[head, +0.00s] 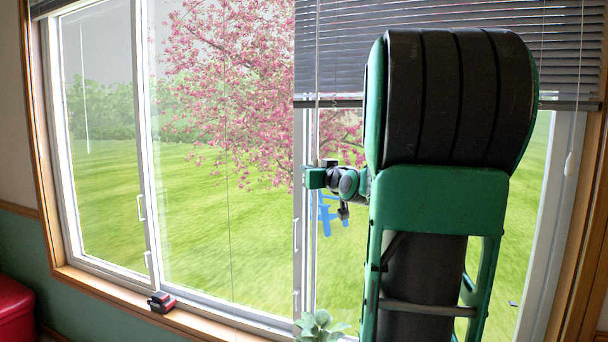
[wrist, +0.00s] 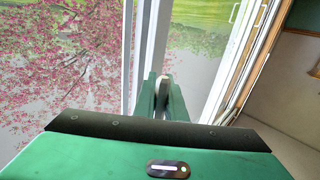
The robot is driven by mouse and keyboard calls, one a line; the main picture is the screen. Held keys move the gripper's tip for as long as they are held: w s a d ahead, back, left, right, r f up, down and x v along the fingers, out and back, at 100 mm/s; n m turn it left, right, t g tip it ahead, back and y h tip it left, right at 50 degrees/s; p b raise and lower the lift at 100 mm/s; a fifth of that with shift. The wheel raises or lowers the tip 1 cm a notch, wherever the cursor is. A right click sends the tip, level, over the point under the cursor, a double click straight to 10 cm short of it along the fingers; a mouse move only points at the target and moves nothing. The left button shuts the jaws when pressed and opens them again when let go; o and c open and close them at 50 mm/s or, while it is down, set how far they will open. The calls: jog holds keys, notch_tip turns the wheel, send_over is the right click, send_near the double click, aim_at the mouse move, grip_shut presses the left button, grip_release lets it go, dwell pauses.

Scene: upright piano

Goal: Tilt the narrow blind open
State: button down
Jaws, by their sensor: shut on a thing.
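The narrow blind (head: 334,60) hangs at the upper right of the head view, partly lowered, with dark slats and thin light lines between some of them. Its pale thin wand (head: 318,80) hangs down near its left edge. My gripper (head: 314,178) is at the wand's lower part, left of my large arm link. In the wrist view my gripper's two green fingers (wrist: 163,97) are close together on a pale, narrow piece, which seems to be the wand (wrist: 165,77). The exact contact is partly hidden.
A pull cord with a pale tassel (head: 570,164) hangs at the right. A red and black object (head: 161,302) sits on the wooden sill (head: 100,283). A plant (head: 318,325) stands below my gripper. My arm hides much of the right window.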

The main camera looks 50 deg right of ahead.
jog(key=shift+s+d+f+m+g+h, duration=0.1)
jog(key=shift+s+d+m+g+h, duration=0.35)
jog(key=shift+m+g+h, duration=1.8)
jog(key=shift+s+d+r+m+g+h, duration=0.15)
jog(key=shift+s+m+g+h, duration=0.9)
jog(key=shift+m+g, duration=2)
jog(key=shift+s+d+f+m+g+h, duration=0.15)
jog(key=shift+d+m+g+h, duration=0.2)
jog(key=shift+m+g+h, duration=2.45)
jog(key=shift+s+n+g+y, duration=0.15)
jog(key=shift+n+g+y, duration=0.6)
jog(key=shift+g, duration=0.55)
jog(key=c, duration=1.8)
grip_release()
jog(key=shift+s+d, duration=0.1)
jog(key=shift+w+a, duration=0.25)
jog(key=shift+a, duration=1.55)
jog(key=shift+w+a, duration=0.3)
jog(key=shift+a, duration=1.45)
jog(key=shift+w+a, duration=0.25)
jog(key=shift+a, duration=1.55)
